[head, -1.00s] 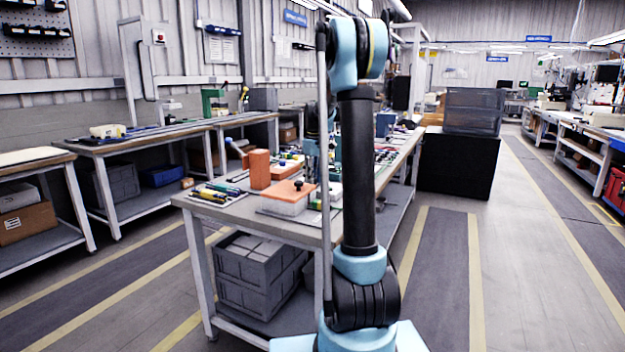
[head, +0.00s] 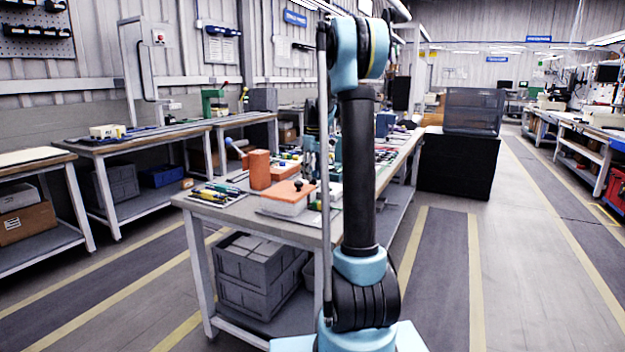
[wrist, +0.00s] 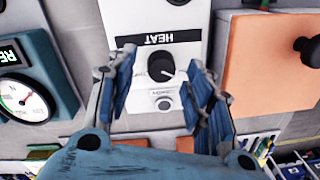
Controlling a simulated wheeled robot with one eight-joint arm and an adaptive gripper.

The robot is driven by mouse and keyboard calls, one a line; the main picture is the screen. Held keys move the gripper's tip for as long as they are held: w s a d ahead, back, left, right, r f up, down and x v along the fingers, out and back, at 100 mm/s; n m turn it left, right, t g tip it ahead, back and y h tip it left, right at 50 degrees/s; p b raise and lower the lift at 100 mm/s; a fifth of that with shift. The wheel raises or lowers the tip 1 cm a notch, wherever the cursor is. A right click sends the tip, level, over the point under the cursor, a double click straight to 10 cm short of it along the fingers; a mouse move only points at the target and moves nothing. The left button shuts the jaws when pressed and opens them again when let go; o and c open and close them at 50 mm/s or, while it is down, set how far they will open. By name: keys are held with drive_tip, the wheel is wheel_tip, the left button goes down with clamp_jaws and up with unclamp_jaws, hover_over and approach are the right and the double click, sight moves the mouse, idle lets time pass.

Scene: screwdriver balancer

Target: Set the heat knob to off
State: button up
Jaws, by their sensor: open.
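The heat knob (wrist: 161,67) is a round black knob with a white pointer line, on a white panel (wrist: 183,20) in the wrist view. A black label reading HEAT, upside down in the picture, sits just above it. The pointer aims to the lower right. My gripper (wrist: 160,85) is open, with one blue-padded finger on each side of the knob and clear space between. I cannot tell how far the fingertips are from the panel. In the head view my arm hides the knob and my gripper.
A dial gauge (wrist: 24,99) is left of the panel and an orange-lidded box (wrist: 265,65) with a black knob is right of it. A small round button (wrist: 163,103) lies below the heat knob. In the head view the workbench (head: 240,212) holds tools and an orange block (head: 259,169).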

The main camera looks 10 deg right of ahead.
wheel_tip(320, 180, up, 10)
drive_tip(key=shift+w+d, duration=0.2)
drive_tip(key=shift+r, duration=0.1)
drive_tip(key=shift+s, duration=0.1)
drive_tip(key=s+f+m, duration=0.1)
drive_tip(key=s+f, duration=0.3)
drive_tip(key=s, duration=0.7)
drive_tip(key=s+f+m+t, duration=0.1)
drive_tip(key=s+f, duration=0.3)
drive_tip(key=s, duration=0.8)
drive_tip(key=s+f+m+t, duration=0.1)
drive_tip(key=s+f+m, duration=0.2)
drive_tip(key=s, duration=0.9)
drive_tip(key=shift+s+a+f, duration=0.1)
drive_tip(key=shift+a+f, duration=0.25)
drive_tip(key=shift+f, duration=0.3)
drive_tip(key=s+f+m, duration=0.2)
drive_tip(key=s+f, duration=0.7)
drive_tip(key=f, duration=0.2)
drive_tip(key=shift+s+t, duration=0.15)
drive_tip(key=shift+t, duration=0.15)
